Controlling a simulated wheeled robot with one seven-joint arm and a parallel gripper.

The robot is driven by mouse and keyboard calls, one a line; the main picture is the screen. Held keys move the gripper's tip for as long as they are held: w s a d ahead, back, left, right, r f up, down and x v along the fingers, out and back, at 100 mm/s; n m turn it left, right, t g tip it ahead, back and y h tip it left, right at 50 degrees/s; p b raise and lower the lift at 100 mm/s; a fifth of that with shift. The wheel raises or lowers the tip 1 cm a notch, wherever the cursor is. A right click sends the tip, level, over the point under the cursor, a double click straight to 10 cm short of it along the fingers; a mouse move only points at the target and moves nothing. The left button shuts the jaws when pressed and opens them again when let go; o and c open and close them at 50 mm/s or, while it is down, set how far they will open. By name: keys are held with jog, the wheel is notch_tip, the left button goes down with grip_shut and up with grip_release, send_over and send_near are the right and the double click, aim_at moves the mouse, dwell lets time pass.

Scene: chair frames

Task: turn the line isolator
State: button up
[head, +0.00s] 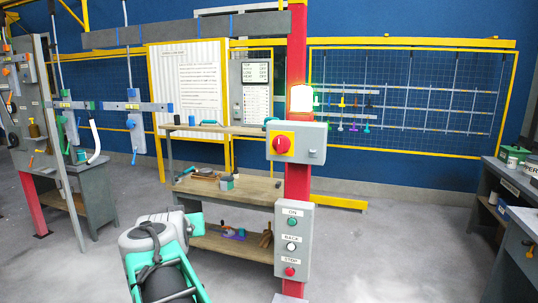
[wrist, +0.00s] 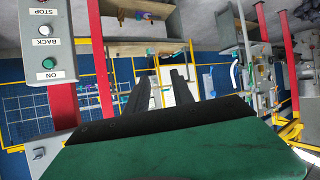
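The line isolator is a red rotary knob (head: 282,144) on a yellow plate, on the front of a grey box (head: 312,142) fixed to a red post. The knob's handle angle is too small to read surely. In the wrist view, which is upside down, part of a grey box (wrist: 42,154) shows at the lower left; the knob is not visible there. My gripper (wrist: 162,90) has two dark fingers spread apart with nothing between them. It points at the background, away from the knob. In the head view my fingertips cannot be made out.
A grey button panel (head: 293,240) marked ON, BACK and STOP hangs below the isolator on the red post (head: 297,75); it also shows in the wrist view (wrist: 46,55). A lit lamp (head: 301,98) sits above. A wooden-shelved bench (head: 250,190) stands behind. Floor at right is clear.

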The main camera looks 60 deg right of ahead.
jog(key=s+d+r+m+g+h, duration=0.1)
jog(key=s+d+r+m+h, duration=0.1)
jog(key=s+d+r, duration=0.3)
jog(key=s+d+r+m+g+h, duration=0.1)
jog(key=s+d+r+m+h, duration=0.2)
jog(key=d, duration=0.4)
jog(key=m+g+h+p, duration=0.1)
jog(key=g+h, duration=0.2)
send_near(279, 146)
jog(key=d, duration=0.2)
jog(key=d+p, duration=0.1)
jog(key=d, duration=0.2)
jog(key=w+d+p, duration=0.1)
jog(key=d, duration=0.2)
jog(key=shift+p, duration=0.35)
jog(key=shift+w+d, duration=0.2)
jog(key=shift+d, duration=0.3)
jog(key=shift+r, duration=0.1)
grip_shut()
jog(key=n, duration=0.2)
jog(key=shift+n, duration=0.4)
jog(key=n, duration=0.4)
jog(key=shift+n, duration=0.3)
jog(key=n, duration=0.9)
jog(key=shift+c, duration=1.6)
grip_release()
jog(key=shift+n, duration=0.5)
jog(key=o, duration=0.6)
jog(key=shift+c, duration=0.2)
